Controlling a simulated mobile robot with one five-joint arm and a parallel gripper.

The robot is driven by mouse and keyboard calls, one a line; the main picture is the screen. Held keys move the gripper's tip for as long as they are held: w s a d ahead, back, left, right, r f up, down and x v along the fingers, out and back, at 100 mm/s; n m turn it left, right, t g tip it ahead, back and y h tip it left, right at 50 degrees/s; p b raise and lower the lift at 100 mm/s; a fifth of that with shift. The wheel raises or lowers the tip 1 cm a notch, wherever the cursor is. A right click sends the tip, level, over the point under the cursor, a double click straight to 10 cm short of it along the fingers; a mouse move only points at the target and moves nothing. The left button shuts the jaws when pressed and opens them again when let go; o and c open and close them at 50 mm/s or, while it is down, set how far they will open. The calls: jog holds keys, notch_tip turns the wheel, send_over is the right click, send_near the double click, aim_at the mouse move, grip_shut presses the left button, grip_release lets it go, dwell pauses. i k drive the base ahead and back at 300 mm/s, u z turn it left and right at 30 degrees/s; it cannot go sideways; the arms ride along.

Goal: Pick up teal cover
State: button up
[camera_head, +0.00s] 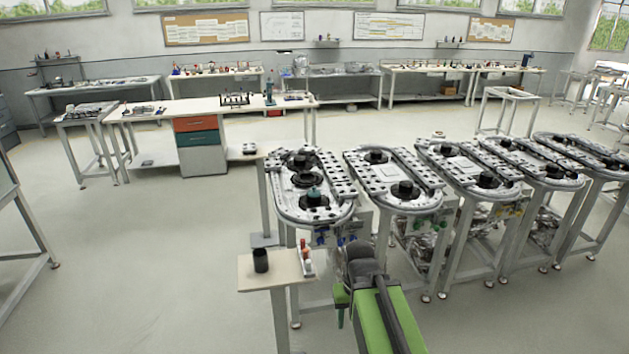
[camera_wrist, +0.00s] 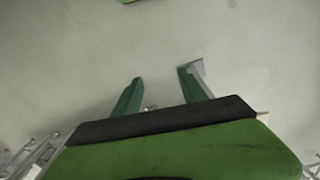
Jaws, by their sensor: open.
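A small teal piece, which looks like the teal cover (camera_head: 314,192), sits on a black round carrier (camera_head: 315,201) at the near end of the leftmost ring track (camera_head: 290,215). It is small, and its shape is hard to make out. My gripper (camera_wrist: 158,80) shows two green fingers spread apart in the wrist view. Nothing is between them, only pale floor beyond. In the head view my green arm is at bottom centre, in front of the tracks. The gripper is mostly hidden there, and it is apart from the teal piece.
A small stand (camera_head: 275,280) left of my arm carries a black cylinder (camera_head: 260,260) and small red and white items (camera_head: 306,262). More ring tracks (camera_head: 395,185) stand in a row to the right. The floor (camera_head: 150,270) at left is open.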

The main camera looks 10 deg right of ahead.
aim_at(313, 191)
jog(key=z, duration=0.05)
jog(key=i, duration=0.7)
jog(key=z, duration=1.05)
jog(key=i, duration=2.65)
jog(key=z, duration=6)
jog(key=i, duration=0.1)
jog(key=z, duration=2.4)
jog(key=k, duration=0.3)
jog(key=u, duration=1.25)
